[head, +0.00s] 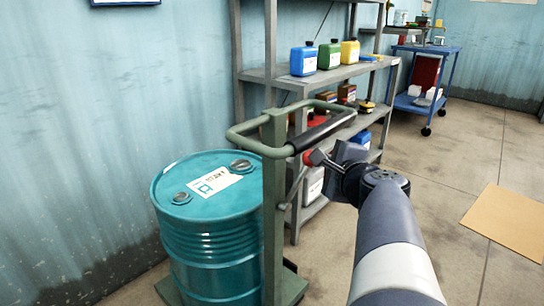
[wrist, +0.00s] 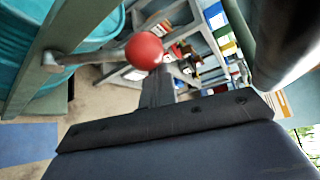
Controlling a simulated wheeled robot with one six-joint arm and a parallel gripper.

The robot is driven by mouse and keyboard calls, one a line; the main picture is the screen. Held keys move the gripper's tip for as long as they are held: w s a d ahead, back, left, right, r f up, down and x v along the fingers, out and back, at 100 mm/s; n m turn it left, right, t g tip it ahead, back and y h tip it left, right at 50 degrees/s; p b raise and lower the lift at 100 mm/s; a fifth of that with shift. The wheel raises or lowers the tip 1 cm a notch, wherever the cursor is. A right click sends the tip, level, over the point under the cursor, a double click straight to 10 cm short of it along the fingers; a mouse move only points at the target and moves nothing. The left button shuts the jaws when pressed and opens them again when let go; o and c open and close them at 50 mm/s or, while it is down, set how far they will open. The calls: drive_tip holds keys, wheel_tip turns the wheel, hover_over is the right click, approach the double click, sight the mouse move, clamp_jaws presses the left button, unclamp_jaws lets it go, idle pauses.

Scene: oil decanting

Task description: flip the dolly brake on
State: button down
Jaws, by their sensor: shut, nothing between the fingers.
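The green dolly (head: 275,205) stands upright with a teal drum (head: 210,225) on it. Its brake lever is a thin grey rod (head: 292,188) on the post, angled up to a red ball knob (head: 315,157). In the wrist view the red knob (wrist: 144,51) sits right at the fingertips, with the rod (wrist: 85,58) running left to the post. My gripper (head: 326,161) is shut and empty, its tips (wrist: 155,75) at the knob's right side in the head view. I cannot tell whether they touch it.
The dolly's handle with a black grip (head: 322,132) passes just above my gripper; it looms at the right in the wrist view. A grey shelf (head: 300,80) with bottles stands behind. A blue cart (head: 422,85) is farther back. The floor at right is clear around a tan mat (head: 508,221).

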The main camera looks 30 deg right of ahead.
drive_tip(key=shift+a, duration=0.25)
drive_tip(key=shift+r, duration=0.1)
idle(0.3)
